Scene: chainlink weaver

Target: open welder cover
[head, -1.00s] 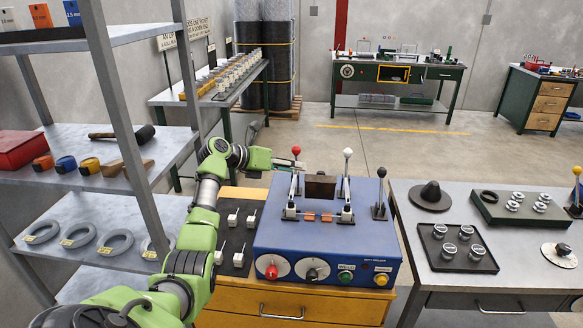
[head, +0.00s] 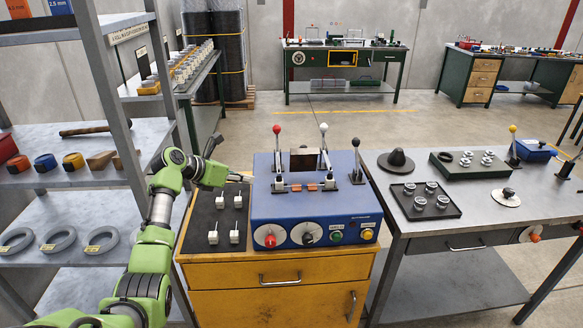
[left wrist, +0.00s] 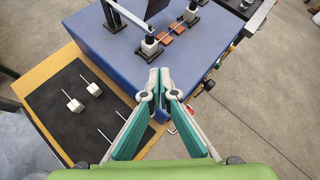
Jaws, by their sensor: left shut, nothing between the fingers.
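The welder (head: 312,204) is a blue box on a yellow cabinet, with dials and buttons on its front. A dark brown block (head: 303,160) stands at its rear between two upright clamp levers, one with a red knob (head: 277,129), one with a white knob (head: 323,127). I cannot tell whether this block is the cover. Small copper-coloured pieces (head: 312,187) lie between the clamps. My left gripper (head: 246,178) is beside the welder's left side, shut and empty. In the left wrist view its fingertips (left wrist: 162,82) overlap the blue box (left wrist: 112,50); contact is unclear. My right gripper is out of view.
A black mat (head: 224,222) with several white-headed pins lies left of the welder. A grey bench (head: 480,225) with trays stands to the right. A metal shelf (head: 70,140) stands close on the left, beside my arm. Floor behind the welder is clear.

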